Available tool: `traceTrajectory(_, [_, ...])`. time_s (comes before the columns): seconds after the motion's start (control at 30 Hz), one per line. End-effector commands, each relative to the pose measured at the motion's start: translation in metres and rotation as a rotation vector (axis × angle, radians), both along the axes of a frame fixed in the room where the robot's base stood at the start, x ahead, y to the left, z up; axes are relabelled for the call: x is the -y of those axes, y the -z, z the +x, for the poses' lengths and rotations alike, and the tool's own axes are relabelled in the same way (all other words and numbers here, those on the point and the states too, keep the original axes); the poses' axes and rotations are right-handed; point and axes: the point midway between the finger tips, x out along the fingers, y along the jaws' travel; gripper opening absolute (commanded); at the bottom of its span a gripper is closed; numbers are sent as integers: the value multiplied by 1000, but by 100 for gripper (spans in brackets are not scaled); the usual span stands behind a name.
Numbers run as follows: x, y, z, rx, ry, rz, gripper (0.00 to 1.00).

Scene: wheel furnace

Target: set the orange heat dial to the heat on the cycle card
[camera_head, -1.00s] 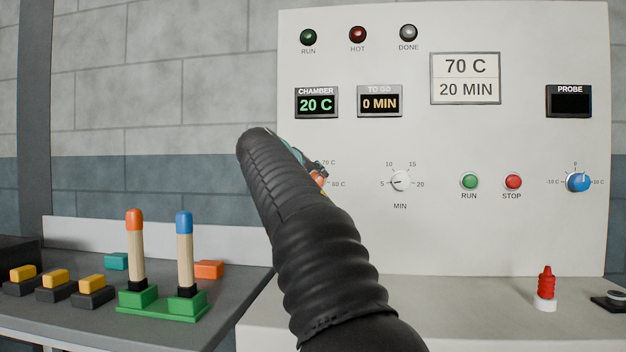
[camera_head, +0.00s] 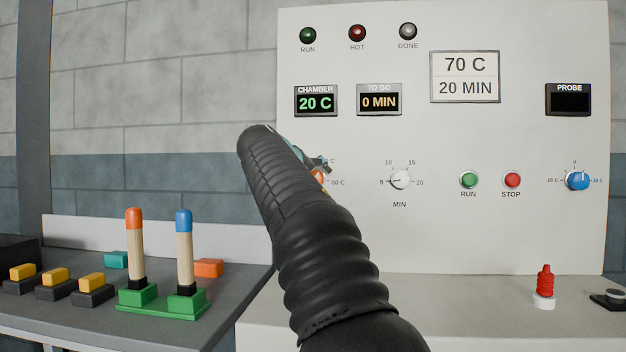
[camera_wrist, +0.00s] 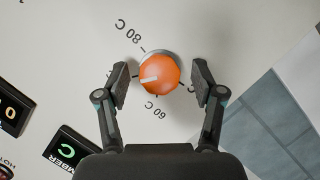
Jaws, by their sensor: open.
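The orange heat dial (camera_wrist: 158,73) sits on the white panel between the fingers of my gripper (camera_wrist: 163,82), which is open. I see no clear contact. The dial's pale pointer mark (camera_wrist: 149,79) points left in the wrist view, between the printed 80 C and 60 C. My left finger covers part of the scale there. In the head view my arm hides most of the dial (camera_head: 318,180). The cycle card (camera_head: 465,77) on the panel reads 70 C, 20 MIN.
The white minute dial (camera_head: 400,180) is to the right, then the green RUN button (camera_head: 469,180), the red STOP button (camera_head: 512,180) and a blue dial (camera_head: 577,180). The chamber display (camera_head: 316,101) reads 20 C. A green stand (camera_head: 160,305) with two capped rods is at left.

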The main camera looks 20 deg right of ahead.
Motion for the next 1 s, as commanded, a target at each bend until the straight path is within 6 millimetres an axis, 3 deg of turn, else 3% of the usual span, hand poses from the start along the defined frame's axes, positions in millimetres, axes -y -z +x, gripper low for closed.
traceTrajectory(0.17, [-9,-4,-7,2,-2,0,68])
traceTrajectory(0.7, [-79,-29,-66,0,-2,0,68])
traceTrajectory(1.0, [-89,-33,-75,-1,1,0,68])
